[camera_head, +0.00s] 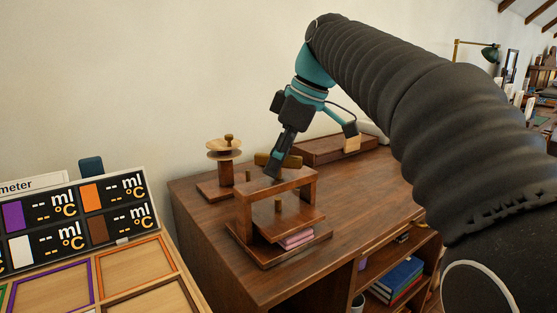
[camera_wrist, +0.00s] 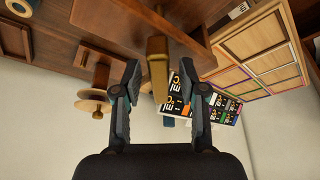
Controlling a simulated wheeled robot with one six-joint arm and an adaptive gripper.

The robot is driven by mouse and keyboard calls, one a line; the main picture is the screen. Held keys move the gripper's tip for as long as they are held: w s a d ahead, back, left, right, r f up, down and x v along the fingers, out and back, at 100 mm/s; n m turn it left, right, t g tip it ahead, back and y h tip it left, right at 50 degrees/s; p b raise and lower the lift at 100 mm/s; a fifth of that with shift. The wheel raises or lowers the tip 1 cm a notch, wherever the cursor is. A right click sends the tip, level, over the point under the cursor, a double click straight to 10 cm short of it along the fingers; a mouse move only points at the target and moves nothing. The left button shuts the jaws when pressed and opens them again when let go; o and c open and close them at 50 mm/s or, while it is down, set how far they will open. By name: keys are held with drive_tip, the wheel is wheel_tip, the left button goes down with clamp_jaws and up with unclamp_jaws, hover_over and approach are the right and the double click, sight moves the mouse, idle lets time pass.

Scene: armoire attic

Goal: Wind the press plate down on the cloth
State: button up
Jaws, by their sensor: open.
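The wooden press (camera_head: 243,207) stands on the desk. Its press plate (camera_head: 300,218) hangs under the top beam, with the folded pink cloth (camera_head: 297,239) below it on the base. Any gap between plate and cloth is hard to tell. A brass-coloured handle (camera_head: 263,158) sits on top of the press, partly behind my gripper (camera_head: 274,172). In the wrist view the handle (camera_wrist: 158,68) stands between the fingertips of my gripper (camera_wrist: 165,84). The fingers are open, with room on both sides of it. The cloth is not recognisable in the wrist view.
A wooden spindle stand with round discs (camera_head: 223,150) is left of the press. A long wooden box (camera_head: 335,150) lies behind on the desk (camera_head: 365,190). A tilted meter panel (camera_head: 75,220) with coloured frames is at the left. The desk's right part is clear.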

clamp_jaws()
drive_tip(key=shift+m, duration=0.4)
